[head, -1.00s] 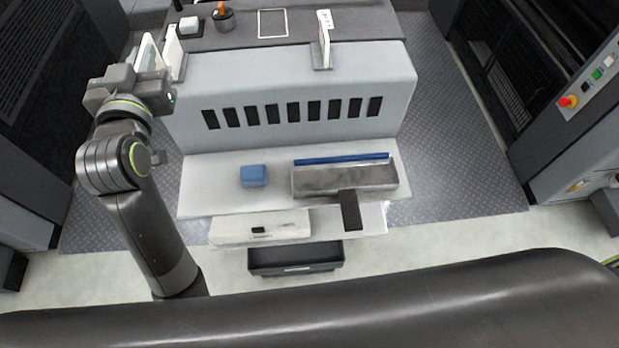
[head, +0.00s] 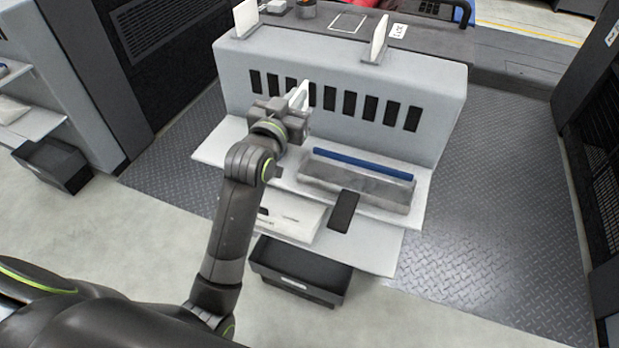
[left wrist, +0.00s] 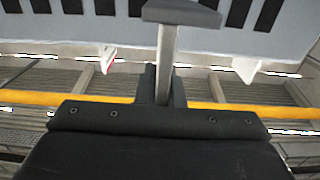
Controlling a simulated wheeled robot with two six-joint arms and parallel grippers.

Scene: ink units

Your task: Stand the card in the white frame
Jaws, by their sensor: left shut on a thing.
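My left gripper (head: 294,108) is shut on a pale, thin card (head: 304,93), held upright in front of the grey unit's slotted face. In the left wrist view a narrow grey piece between the fingers (left wrist: 167,62) may be the card edge-on; I cannot tell. A white upright frame (head: 245,17) stands on the unit's top left, apart from the card and above and left of my gripper. It seems to show in the left wrist view (left wrist: 246,68). A second upright (head: 379,40) stands further right; it looks red-edged in the left wrist view (left wrist: 108,59). My right gripper is out of view.
The grey unit (head: 440,90) stands close behind my gripper. A dark drawer (head: 300,272) is below. Floor at right is clear.

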